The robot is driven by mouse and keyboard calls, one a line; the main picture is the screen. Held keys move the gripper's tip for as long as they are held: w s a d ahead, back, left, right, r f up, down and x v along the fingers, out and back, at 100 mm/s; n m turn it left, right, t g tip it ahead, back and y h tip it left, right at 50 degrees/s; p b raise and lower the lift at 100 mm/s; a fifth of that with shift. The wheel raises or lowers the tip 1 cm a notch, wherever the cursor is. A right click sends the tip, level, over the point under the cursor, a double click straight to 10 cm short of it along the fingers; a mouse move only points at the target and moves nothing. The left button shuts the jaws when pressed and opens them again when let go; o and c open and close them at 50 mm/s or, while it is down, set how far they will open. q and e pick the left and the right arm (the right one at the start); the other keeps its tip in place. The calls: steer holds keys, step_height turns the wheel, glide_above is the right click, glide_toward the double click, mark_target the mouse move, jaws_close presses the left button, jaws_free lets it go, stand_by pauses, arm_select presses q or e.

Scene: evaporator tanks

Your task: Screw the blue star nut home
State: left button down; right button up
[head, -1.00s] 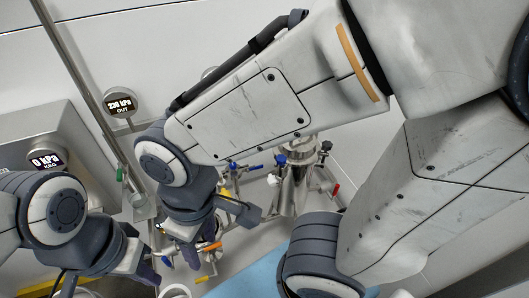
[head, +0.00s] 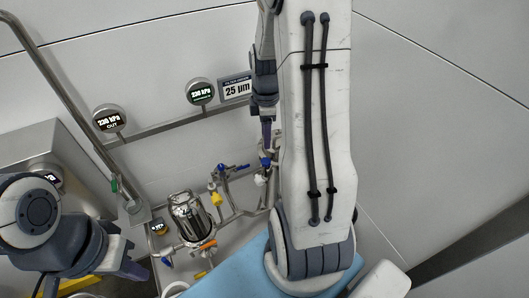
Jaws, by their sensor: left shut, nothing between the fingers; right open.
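The blue star nut (head: 265,161) is a small blue knob at the lid rim of a steel vessel in the head view. The vessel is almost wholly hidden behind my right arm, so how far the nut is screwed on cannot be told. My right gripper (head: 267,133) points down just above the blue nut in the picture. It is open, and its fingers are seen nearly edge-on; whether they touch the nut is unclear. My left gripper (head: 135,270) is shut and empty at the lower left, well apart from the nut.
A white knob (head: 260,180) sits just below the blue nut. A clear-topped steel housing (head: 191,217), pipes and a yellow valve part (head: 214,187) stand to the left. Gauges (head: 107,121) and a 25 µm sign (head: 236,89) are on the rail behind. A blue surface (head: 228,279) lies in front.

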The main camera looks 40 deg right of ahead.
mark_target(266, 160)
step_height(266, 160, down, 10)
steer(key=shift+f+p, duration=0.1)
steer(key=shift+p, duration=1.05)
